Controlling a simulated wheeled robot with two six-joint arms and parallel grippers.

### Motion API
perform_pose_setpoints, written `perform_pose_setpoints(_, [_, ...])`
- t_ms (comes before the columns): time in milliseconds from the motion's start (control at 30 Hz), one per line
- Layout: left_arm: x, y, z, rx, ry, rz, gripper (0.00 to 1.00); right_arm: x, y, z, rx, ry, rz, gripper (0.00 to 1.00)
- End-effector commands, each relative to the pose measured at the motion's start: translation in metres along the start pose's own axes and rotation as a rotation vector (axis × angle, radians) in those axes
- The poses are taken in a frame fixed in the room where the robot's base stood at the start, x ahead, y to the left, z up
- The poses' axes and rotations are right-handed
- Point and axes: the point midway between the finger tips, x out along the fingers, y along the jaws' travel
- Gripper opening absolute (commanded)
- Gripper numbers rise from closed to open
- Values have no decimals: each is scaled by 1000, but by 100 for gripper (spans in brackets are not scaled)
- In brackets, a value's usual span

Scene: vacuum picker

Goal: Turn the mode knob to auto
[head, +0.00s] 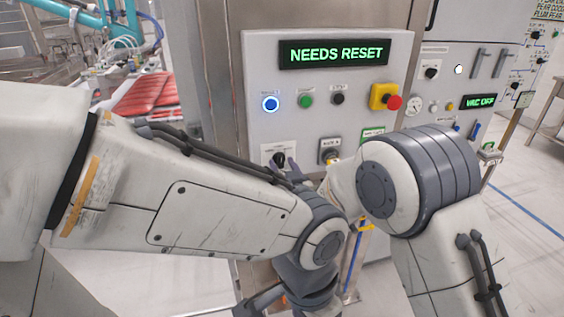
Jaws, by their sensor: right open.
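The mode knob (279,159) appears to be the black knob on a white plate at the lower left of the grey control panel (259,60). Its label is too small to read, and I cannot tell which setting it points to. My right gripper (290,168) is open, its dark fingers just right of and below the knob. I cannot tell whether they touch it. My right arm hides part of the panel's lower right. Dark parts at the bottom edge seem to belong to my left gripper (262,302), largely cut off, its jaw state unclear.
The display (333,53) reads NEEDS RESET. Below it are a lit blue button (270,103), a green button (305,101), a black control (338,98) and a red emergency stop (394,102). Another knob (330,155) sits close right of my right gripper.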

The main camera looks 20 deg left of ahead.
Motion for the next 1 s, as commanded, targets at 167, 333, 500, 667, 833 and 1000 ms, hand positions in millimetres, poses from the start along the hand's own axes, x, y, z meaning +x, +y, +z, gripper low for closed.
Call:
perform_pose_setpoints(167, [-1, 0, 0, 0, 0, 0, 50, 5, 0, 0, 0, 0, 0, 50])
perform_pose_setpoints(333, [-1, 0, 0, 0, 0, 0, 50, 4, 0, 0, 0, 0, 0, 50])
perform_pose_setpoints(500, [-1, 0, 0, 0, 0, 0, 50, 4, 0, 0, 0, 0, 0, 0])
perform_pose_setpoints(667, [-1, 0, 0, 0, 0, 0, 50, 4, 0, 0, 1, 0, -1, 0])
perform_pose_setpoints(833, [5, 0, 0, 0, 0, 0, 50, 4, 0, 1, 26, 1, -1, 0])
perform_pose_setpoints(1000, [19, -1, 1, 0, 0, 0, 50, 4, 0, 4, 100, 2, -1, 0])
